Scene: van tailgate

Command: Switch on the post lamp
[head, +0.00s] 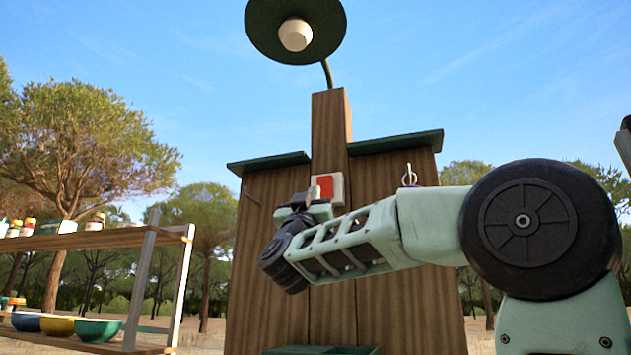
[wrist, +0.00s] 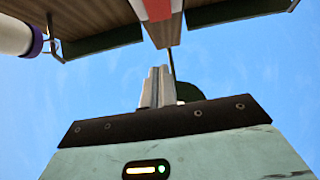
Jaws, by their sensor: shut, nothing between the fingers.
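The post lamp (head: 296,30) has a wide dark green shade and a pale bulb that looks unlit, on a curved stem above a wooden post (head: 331,130). A switch with a red rocker (head: 325,186) on a cream plate is fixed to the post; its red and white face also shows at the top of the wrist view (wrist: 157,8). My gripper (head: 304,198) is just left of and below the switch in the head view, partly overlapping the plate. Its fingers (wrist: 160,88) are together and empty. Whether they touch the switch I cannot tell.
The wooden panel (head: 262,270) has green ledges (head: 395,142) along its top. A white cylinder with a purple band (wrist: 14,36) hangs from a hook on it. At left, a wooden shelf (head: 95,238) holds jars and bowls (head: 97,329). Open sky surrounds the lamp.

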